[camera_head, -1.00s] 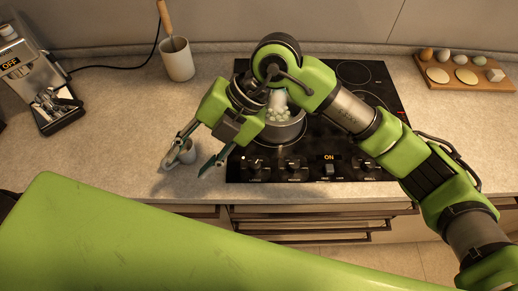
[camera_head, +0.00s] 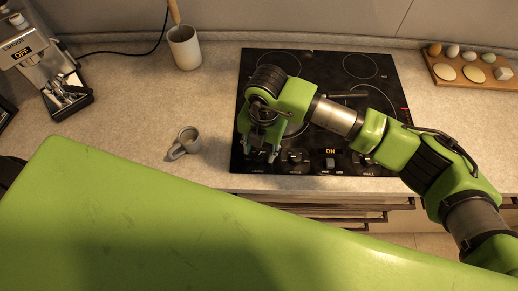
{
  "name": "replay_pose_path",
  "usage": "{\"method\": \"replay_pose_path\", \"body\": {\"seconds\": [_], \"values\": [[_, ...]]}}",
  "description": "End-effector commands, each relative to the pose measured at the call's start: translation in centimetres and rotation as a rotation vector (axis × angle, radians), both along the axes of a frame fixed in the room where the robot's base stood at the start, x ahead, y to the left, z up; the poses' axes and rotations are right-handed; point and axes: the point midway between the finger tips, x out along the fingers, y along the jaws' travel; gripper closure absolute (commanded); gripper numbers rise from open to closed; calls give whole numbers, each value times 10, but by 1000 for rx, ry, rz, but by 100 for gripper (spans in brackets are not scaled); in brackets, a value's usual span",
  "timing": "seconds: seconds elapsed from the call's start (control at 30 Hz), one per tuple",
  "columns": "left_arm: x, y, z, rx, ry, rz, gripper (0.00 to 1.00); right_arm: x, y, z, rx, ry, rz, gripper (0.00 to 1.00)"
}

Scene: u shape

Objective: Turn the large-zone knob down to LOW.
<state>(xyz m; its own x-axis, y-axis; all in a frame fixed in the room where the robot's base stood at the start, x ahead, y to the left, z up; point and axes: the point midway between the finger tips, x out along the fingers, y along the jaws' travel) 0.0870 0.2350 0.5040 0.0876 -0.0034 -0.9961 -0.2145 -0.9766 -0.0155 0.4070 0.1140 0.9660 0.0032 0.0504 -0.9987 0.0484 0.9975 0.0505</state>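The black cooktop (camera_head: 385,135) lies on the counter, with a row of knobs along its front edge. The large-zone knob is at the left end, above its small label (camera_head: 258,169). My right gripper (camera_head: 260,153) points down over that knob, one finger on each side. Its fingers are apart. The knob is mostly hidden, so its setting and any contact cannot be told. The display (camera_head: 330,151) on the front panel reads ON. My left gripper is not in view.
A white utensil holder (camera_head: 184,48) and a coffee machine (camera_head: 45,62) reading OFF are at the back left. A wooden board (camera_head: 470,73) with eggs is at the back right. My arm hides the pot area.

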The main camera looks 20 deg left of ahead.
Motion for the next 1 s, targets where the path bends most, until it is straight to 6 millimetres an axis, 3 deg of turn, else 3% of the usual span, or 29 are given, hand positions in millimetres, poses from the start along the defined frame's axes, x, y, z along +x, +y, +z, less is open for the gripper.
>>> {"method": "replay_pose_path", "body": {"seconds": [0.23,0.53,0.57,0.7,1.0], "values": [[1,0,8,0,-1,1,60,0,2,-24,1,2,0,61],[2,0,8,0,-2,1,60,0,2,-27,2,1,1,61],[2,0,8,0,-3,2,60,0,2,-27,2,1,1,63],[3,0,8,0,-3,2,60,0,2,-27,2,1,0,99],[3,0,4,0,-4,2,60,0,2,-28,2,-1,14,99]]}}
